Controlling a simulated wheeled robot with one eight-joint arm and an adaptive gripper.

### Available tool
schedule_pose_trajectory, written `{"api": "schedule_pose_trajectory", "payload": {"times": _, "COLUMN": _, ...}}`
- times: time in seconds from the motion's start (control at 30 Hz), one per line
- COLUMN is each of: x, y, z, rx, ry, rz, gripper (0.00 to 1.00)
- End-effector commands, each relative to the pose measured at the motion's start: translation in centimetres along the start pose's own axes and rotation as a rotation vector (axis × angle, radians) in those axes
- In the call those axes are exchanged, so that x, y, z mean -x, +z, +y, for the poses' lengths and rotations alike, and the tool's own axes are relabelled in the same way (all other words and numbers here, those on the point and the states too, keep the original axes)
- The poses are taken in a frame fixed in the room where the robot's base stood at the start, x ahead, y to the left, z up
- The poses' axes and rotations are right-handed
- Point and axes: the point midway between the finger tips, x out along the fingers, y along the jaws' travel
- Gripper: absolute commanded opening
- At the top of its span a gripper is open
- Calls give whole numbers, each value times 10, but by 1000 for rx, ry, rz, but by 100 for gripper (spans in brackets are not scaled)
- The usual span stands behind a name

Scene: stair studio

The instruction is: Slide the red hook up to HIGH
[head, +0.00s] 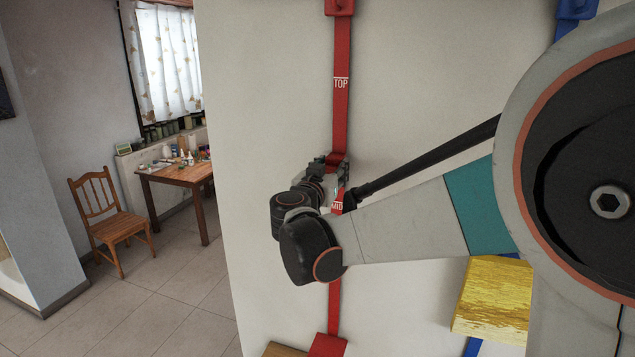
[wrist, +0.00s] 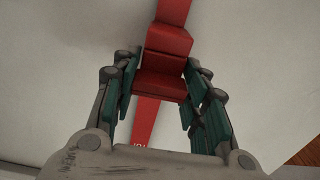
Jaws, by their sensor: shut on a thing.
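The red hook (wrist: 165,68) sits on the red rail (head: 342,115) on the pale wall. My gripper (head: 334,163) is shut on it, with one finger on each side in the wrist view (wrist: 162,78). In the head view my gripper and wrist hide most of the hook. The hook is just above a partly covered white label (head: 337,206) that seems to read MID. A TOP label (head: 341,83) shows higher on the rail. I see no label reading HIGH.
Red end pieces cap the rail at the top (head: 340,6) and bottom (head: 328,346). A blue rail (head: 474,347) runs to the right, with a yellow block (head: 492,300) near it. The rail between hook and TOP looks clear. A table (head: 178,174) and chair (head: 112,222) stand far left.

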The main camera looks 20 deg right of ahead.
Motion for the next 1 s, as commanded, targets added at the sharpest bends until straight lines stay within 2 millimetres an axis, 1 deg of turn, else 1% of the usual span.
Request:
{"api": "schedule_pose_trajectory", "payload": {"times": 0.03, "x": 1, "y": -16, "z": -1, "rx": 1, "ry": -3, "rz": 1, "gripper": 0}}
{"api": "schedule_pose_trajectory", "payload": {"times": 0.1, "x": 1, "y": -29, "z": -1, "rx": 1, "ry": -2, "rz": 1, "gripper": 0}}
{"api": "schedule_pose_trajectory", "payload": {"times": 0.2, "x": 1, "y": -46, "z": -1, "rx": 0, "ry": -2, "rz": 1, "gripper": 0}}
{"api": "schedule_pose_trajectory", "payload": {"times": 0.27, "x": 1, "y": -52, "z": -1, "rx": 0, "ry": -2, "rz": 1, "gripper": 0}}
{"api": "schedule_pose_trajectory", "payload": {"times": 0.37, "x": 1, "y": -57, "z": -1, "rx": 0, "ry": -2, "rz": 1, "gripper": 0}}
{"api": "schedule_pose_trajectory", "payload": {"times": 0.63, "x": 1, "y": -56, "z": -1, "rx": 0, "ry": -3, "rz": 0, "gripper": 0}}
{"api": "schedule_pose_trajectory", "payload": {"times": 0.67, "x": 1, "y": -56, "z": -1, "rx": 0, "ry": -3, "rz": 0, "gripper": 43}}
{"api": "schedule_pose_trajectory", "payload": {"times": 0.7, "x": 1, "y": -56, "z": -1, "rx": 0, "ry": -3, "rz": 0, "gripper": 52}}
{"api": "schedule_pose_trajectory", "payload": {"times": 0.73, "x": 1, "y": -56, "z": -1, "rx": 0, "ry": -3, "rz": 0, "gripper": 58}}
{"api": "schedule_pose_trajectory", "payload": {"times": 0.77, "x": 1, "y": -56, "z": -1, "rx": 0, "ry": -3, "rz": 0, "gripper": 62}}
{"api": "schedule_pose_trajectory", "payload": {"times": 1.0, "x": 1, "y": -56, "z": -1, "rx": 0, "ry": -2, "rz": 0, "gripper": 62}}
